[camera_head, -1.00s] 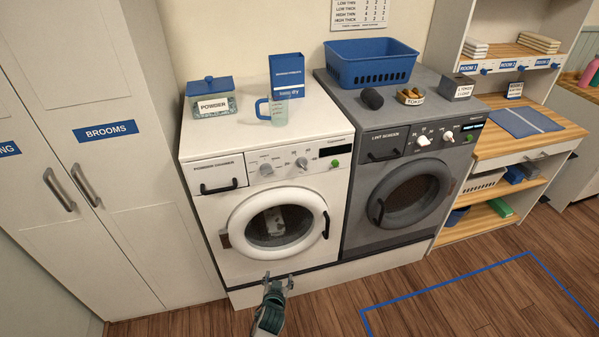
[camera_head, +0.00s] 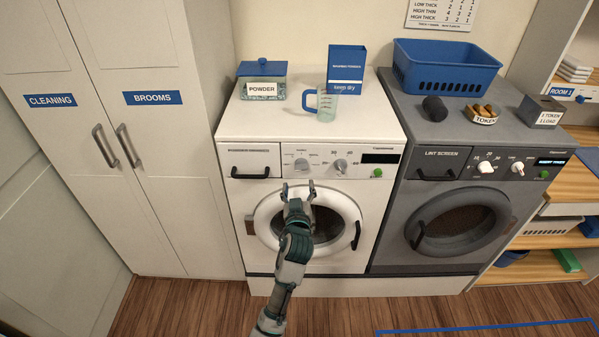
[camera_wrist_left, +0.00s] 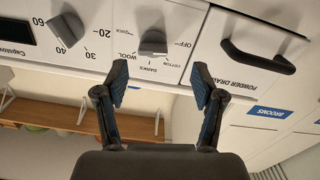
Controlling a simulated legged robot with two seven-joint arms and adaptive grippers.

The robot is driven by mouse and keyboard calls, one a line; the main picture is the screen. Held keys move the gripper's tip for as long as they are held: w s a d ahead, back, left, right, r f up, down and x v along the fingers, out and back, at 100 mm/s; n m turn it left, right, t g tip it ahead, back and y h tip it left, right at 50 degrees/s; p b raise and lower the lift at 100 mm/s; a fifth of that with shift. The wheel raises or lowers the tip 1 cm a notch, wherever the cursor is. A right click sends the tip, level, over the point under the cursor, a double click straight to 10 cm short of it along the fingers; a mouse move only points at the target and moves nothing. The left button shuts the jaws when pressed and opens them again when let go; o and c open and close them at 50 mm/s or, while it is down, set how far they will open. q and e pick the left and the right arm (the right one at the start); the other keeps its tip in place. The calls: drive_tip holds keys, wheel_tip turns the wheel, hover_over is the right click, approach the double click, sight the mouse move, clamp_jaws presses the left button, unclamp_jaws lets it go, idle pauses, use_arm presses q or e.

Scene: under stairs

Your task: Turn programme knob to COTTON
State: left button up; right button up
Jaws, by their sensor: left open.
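The programme knob (camera_head: 301,165) is the left grey knob on the white washer's panel (camera_head: 320,175). In the left wrist view the same knob (camera_wrist_left: 153,43) shows turned over, with labels including OFF, COTTON, DARKS, WOOL and QUICK around it. I cannot tell surely which label it points to. My left gripper (camera_head: 298,187) is open and empty, in front of the washer just below this knob. In the left wrist view its two fingers (camera_wrist_left: 162,82) are spread apart, with the knob beyond their tips, not between them. My right gripper is not in view.
The temperature knob (camera_head: 340,166) sits to the right of the programme knob. The powder drawer handle (camera_head: 250,173) juts out on the left, and the round door (camera_head: 335,215) lies below. A powder box (camera_head: 262,82) and a measuring jug (camera_head: 327,105) stand on top.

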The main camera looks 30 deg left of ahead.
sight(301, 166)
use_arm(q)
drive_tip(key=x, duration=0.7)
drive_tip(key=shift+w+r, duration=0.1)
drive_tip(key=shift+w, duration=0.25)
drive_tip(key=shift+c, duration=1.2)
drive_tip(key=shift+w+d+r, duration=0.1)
drive_tip(key=shift+d, duration=0.3)
drive_tip(key=c, duration=0.9)
